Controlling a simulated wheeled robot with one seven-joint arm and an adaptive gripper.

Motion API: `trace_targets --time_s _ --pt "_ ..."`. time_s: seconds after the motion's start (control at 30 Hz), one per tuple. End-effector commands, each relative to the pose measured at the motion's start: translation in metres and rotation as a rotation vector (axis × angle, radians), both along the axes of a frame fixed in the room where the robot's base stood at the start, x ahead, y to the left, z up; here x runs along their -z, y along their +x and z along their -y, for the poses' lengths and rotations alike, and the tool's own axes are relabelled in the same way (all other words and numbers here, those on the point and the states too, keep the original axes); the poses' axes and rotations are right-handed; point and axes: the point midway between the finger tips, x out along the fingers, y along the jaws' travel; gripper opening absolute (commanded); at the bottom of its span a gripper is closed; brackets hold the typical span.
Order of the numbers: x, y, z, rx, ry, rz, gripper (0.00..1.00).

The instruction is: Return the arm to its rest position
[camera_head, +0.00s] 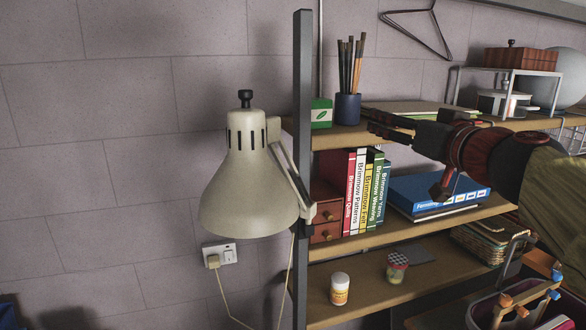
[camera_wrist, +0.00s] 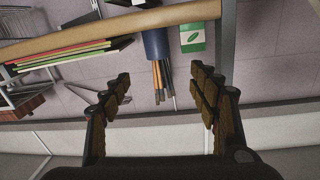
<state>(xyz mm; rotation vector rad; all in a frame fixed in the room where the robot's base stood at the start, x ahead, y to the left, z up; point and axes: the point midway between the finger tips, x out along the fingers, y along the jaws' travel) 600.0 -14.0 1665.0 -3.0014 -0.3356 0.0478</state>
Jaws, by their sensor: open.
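My gripper (camera_head: 392,127) reaches in from the right in the head view, in front of the upper part of the shelf unit. Its fingers point left, near the top shelf board. In the wrist view my gripper (camera_wrist: 163,85) has its two padded fingers spread wide, with nothing held between them. The wrist picture is upside down. A dark blue cup (camera_head: 347,109) with several brushes stands on the top shelf, and the brushes (camera_wrist: 160,78) show between the fingers in the wrist view.
A green and white box (camera_head: 321,113) stands beside the cup. A jar (camera_head: 396,268) and a small bottle (camera_head: 339,289) stand below. A lamp (camera_head: 248,190) and dark post (camera_head: 302,160) are left of the shelves.

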Motion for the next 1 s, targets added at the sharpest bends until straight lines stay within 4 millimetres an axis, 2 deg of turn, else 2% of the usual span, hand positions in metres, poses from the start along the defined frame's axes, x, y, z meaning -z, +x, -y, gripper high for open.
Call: trace_targets --time_s 0.07,0.13,0.27,0.47,0.53,0.67,0.7,0.77,0.9,1.0 --pt "0.003 -0.002 -0.003 -0.009 0.027 -0.019 0.61" --pt "0.015 -0.002 -0.005 -0.017 0.053 -0.054 0.61" --pt "0.049 -0.005 -0.010 -0.032 0.098 -0.147 0.61" --pt "0.119 -0.026 -0.019 -0.038 0.150 -0.339 0.61" --pt "0.152 -0.041 -0.024 -0.034 0.161 -0.428 0.61" --pt "0.226 -0.085 -0.031 -0.007 0.164 -0.623 0.61" --pt "0.249 -0.101 -0.033 0.007 0.159 -0.681 0.61" --pt "0.282 -0.126 -0.033 0.032 0.144 -0.767 0.61" --pt "0.355 -0.191 -0.026 0.106 0.075 -0.943 0.61" --pt "0.400 -0.236 -0.016 0.158 -0.005 -1.036 0.61"
